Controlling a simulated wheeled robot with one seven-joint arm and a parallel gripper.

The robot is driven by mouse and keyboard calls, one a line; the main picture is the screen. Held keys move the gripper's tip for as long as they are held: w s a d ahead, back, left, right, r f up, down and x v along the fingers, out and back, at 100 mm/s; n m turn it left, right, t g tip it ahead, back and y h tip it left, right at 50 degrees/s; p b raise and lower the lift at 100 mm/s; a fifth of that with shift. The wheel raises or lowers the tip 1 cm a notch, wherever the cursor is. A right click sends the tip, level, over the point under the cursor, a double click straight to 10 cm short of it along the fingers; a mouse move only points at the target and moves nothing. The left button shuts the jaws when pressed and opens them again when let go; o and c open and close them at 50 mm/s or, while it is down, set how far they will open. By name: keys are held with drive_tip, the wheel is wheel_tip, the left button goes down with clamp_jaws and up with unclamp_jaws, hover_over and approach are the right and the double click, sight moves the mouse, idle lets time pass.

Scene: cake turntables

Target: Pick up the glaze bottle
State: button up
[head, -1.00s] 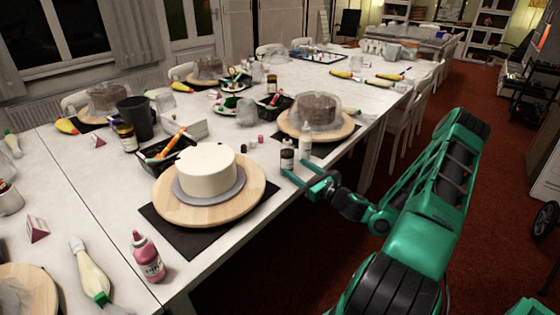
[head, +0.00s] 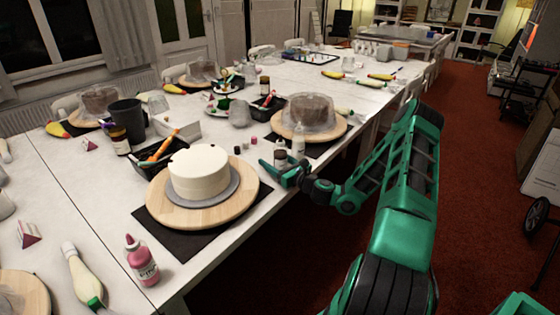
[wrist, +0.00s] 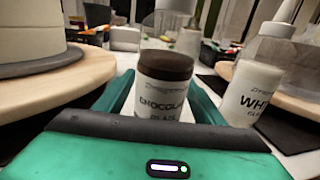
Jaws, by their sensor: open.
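A small bottle with a dark brown cap and a white label reading "CHOCOLATE" (wrist: 163,88) stands upright between the fingers of my gripper (wrist: 162,105). It also shows in the head view (head: 280,158), on the table edge right of the white cake. My gripper (head: 272,168) is open, with one finger on each side of this bottle. I cannot tell whether the fingers touch it. The bottle's lower part is hidden by my gripper in the wrist view. A white bottle labelled "WHI…" (wrist: 250,92) stands close to the right; it also shows in the head view (head: 298,147).
The white cake (head: 198,171) sits on a wooden turntable (head: 245,205) to the left. A covered cake (head: 305,108) on another turntable stands behind the bottles. A pink bottle (head: 141,262) stands at the front.

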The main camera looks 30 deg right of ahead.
drive_tip(key=shift+w, duration=0.15)
drive_tip(key=c, duration=0.9)
drive_tip(key=shift+r, duration=0.15)
drive_tip(key=shift+r, duration=0.6)
drive_tip(key=r, duration=0.1)
drive_tip(key=a+r, duration=0.1)
drive_tip(key=r, duration=0.1)
drive_tip(key=shift+a+r, duration=0.25)
drive_tip(key=shift+r, duration=0.05)
drive_tip(key=shift+o, duration=0.6)
drive_tip(key=s+a+r, duration=0.1)
drive_tip(key=a+r, duration=0.5)
drive_tip(key=a, duration=0.4)
drive_tip(key=shift+s, duration=0.2)
